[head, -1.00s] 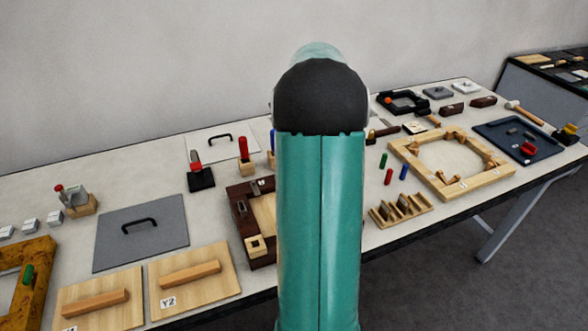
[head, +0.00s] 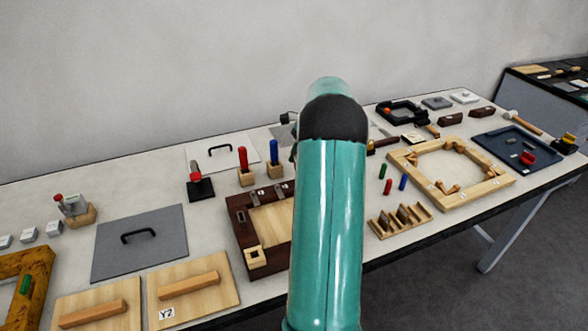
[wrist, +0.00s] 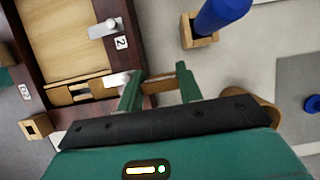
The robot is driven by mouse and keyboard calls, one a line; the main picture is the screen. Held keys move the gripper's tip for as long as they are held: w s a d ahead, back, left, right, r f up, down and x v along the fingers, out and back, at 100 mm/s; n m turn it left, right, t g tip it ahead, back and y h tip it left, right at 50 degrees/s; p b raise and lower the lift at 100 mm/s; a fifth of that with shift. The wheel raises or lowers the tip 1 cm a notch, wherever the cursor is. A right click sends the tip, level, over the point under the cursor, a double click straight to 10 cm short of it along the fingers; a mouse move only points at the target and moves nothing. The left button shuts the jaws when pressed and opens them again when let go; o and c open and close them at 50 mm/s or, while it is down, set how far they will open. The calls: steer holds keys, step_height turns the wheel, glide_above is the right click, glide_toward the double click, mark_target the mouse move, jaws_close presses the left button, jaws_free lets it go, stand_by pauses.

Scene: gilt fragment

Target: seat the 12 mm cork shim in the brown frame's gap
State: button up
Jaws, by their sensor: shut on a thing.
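The brown frame (head: 240,215) is dark wood around a pale panel, left of my arm in the head view. In the wrist view its corner (wrist: 60,45) fills the upper left, with a metal clip and a "2" label. Light wood pieces (wrist: 82,92) sit in a slot of its lower edge; I cannot tell whether that is the gap. My gripper (wrist: 158,86) is shut on a small brown piece, apparently the cork shim (wrist: 158,84), beside the frame's right edge. Contact with the frame is unclear. My arm hides the gripper in the head view.
A blue peg (head: 274,152) and a red peg (head: 243,158) stand in wooden blocks behind the frame. A small square wooden block (head: 253,256) lies at its front left corner. A slotted rack (head: 400,219) and a larger light frame (head: 450,195) lie right of my arm.

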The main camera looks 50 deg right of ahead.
steer(key=shift+w+d+f, duration=0.15)
steer(key=shift+w+f, duration=0.4)
steer(key=shift+f, duration=0.1)
steer(key=shift+w+d+f, duration=0.1)
steer(key=shift+w+f, duration=0.1)
steer(key=shift+f, duration=0.75)
steer(key=shift+w+f, duration=0.15)
steer(key=shift+f, duration=0.8)
steer(key=shift+f, duration=0.15)
steer(key=o, duration=0.7)
